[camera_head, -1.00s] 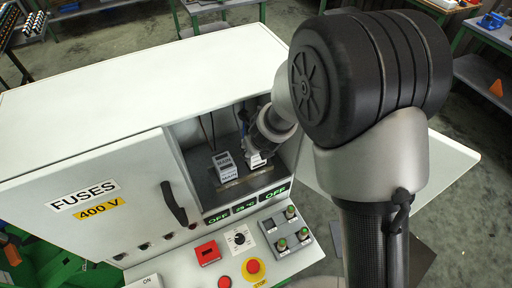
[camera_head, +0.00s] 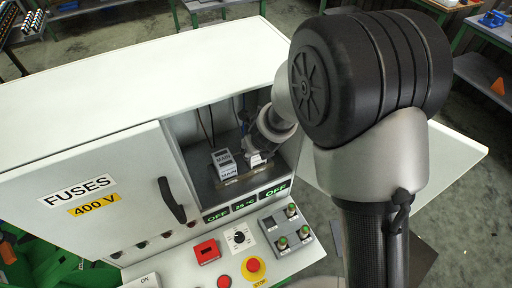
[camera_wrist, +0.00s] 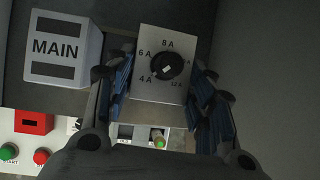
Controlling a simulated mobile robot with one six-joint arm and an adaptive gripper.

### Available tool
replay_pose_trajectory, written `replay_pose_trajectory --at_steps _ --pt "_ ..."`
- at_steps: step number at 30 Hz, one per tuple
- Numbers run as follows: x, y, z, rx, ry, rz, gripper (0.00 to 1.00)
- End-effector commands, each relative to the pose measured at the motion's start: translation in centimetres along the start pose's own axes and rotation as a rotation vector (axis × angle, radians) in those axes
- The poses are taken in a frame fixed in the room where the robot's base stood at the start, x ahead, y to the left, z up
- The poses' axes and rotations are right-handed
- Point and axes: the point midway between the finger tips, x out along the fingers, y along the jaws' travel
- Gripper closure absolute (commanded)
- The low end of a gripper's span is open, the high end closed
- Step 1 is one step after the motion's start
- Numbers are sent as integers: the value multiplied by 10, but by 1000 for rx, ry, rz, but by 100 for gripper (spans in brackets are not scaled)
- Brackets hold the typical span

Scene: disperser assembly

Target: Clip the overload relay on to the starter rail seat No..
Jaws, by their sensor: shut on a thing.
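The overload relay (camera_wrist: 160,85) is a pale block with a black dial marked from 4 A upward. My gripper (camera_wrist: 163,80) is shut on it, one blue-padded finger at each side, in the wrist view. In the head view my gripper (camera_head: 255,150) is inside the open cabinet recess, beside the MAIN block and mostly hidden by my arm. The relay (camera_head: 257,160) shows there only as a small pale patch close to the rail seat (camera_head: 238,187). I cannot tell whether it touches the seat.
The white MAIN block (camera_head: 224,164) stands just left of the relay, also in the wrist view (camera_wrist: 62,48). The recess has a grey right wall (camera_wrist: 255,80). The FUSES door (camera_head: 100,200) is left. Below are a control panel and a yellow-ringed stop button (camera_head: 254,267).

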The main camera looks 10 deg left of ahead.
Motion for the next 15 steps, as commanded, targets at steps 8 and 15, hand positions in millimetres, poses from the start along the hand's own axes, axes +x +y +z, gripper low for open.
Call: replay_pose_trajectory --at_steps 8,15 --pt "7 0 -3 0 -2 -1 100" --pt "6 0 -3 0 -1 0 36"
